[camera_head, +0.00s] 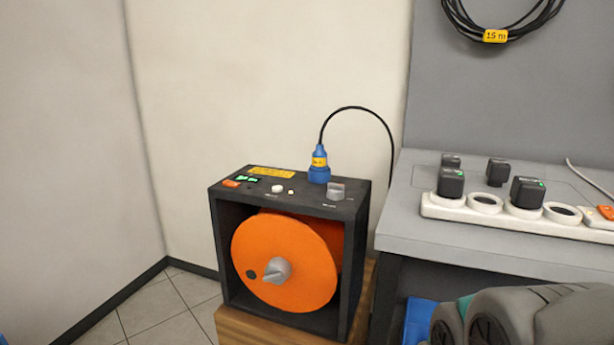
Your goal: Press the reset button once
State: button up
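A dark box-shaped cable reel unit (357,245) with an orange drum (300,245) stands at the centre of the head view. The labels are too small to read, so I cannot tell for certain which control is the reset button. My gripper is not in view; grey rounded parts at the lower right look like my arm.
A blue plug (319,166) with a black cable rises from the panel, right of the white button. A grey bench (405,225) on the right holds a white power strip (450,208) with black adapters. A wooden stand (260,330) supports the unit.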

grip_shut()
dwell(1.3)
